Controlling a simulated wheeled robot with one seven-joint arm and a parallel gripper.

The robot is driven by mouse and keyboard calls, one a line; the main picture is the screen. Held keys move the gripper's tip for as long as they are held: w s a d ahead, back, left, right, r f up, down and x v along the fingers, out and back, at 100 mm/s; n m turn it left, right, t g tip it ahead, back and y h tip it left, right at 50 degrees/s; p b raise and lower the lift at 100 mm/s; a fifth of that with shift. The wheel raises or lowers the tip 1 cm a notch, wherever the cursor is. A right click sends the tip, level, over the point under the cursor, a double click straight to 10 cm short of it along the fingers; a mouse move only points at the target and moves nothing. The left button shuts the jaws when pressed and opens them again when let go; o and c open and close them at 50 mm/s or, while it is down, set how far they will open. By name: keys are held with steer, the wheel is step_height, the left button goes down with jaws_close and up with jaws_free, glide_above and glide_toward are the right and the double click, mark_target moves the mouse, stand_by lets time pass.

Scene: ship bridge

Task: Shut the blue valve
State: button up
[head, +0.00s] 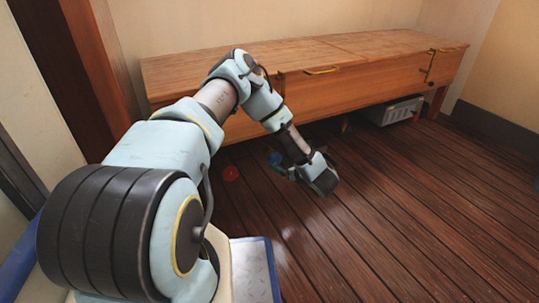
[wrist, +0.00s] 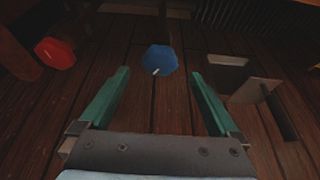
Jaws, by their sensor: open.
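The blue valve (wrist: 160,60) shows in the wrist view as a blue knob with a small pale mark, low over the floor. In the head view a bit of the blue valve (head: 275,158) shows beside my gripper, partly hidden by it. My gripper (wrist: 158,82) is open, with its two green fingers apart. The knob lies just beyond the fingertips, between their lines, and nothing is between the fingers. In the head view my gripper (head: 292,172) is low near the floor in front of the wooden bench.
A red knob (head: 231,173) is to the left of the blue one; it also shows in the wrist view (wrist: 55,53). A long wooden bench (head: 350,83) runs along the wall. A pale vented box (head: 395,110) is under it. The plank floor at right is clear.

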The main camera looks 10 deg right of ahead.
mark_target(276, 160)
steer(key=b+x, duration=0.5)
steer(key=x, duration=0.5)
steer(key=shift+w+a+f, duration=0.1)
steer(key=shift+w+a, duration=0.05)
steer(key=shift+w, duration=0.45)
steer(key=shift+c, duration=0.2)
steer(key=c, duration=1.3)
steer(key=shift+o, duration=0.2)
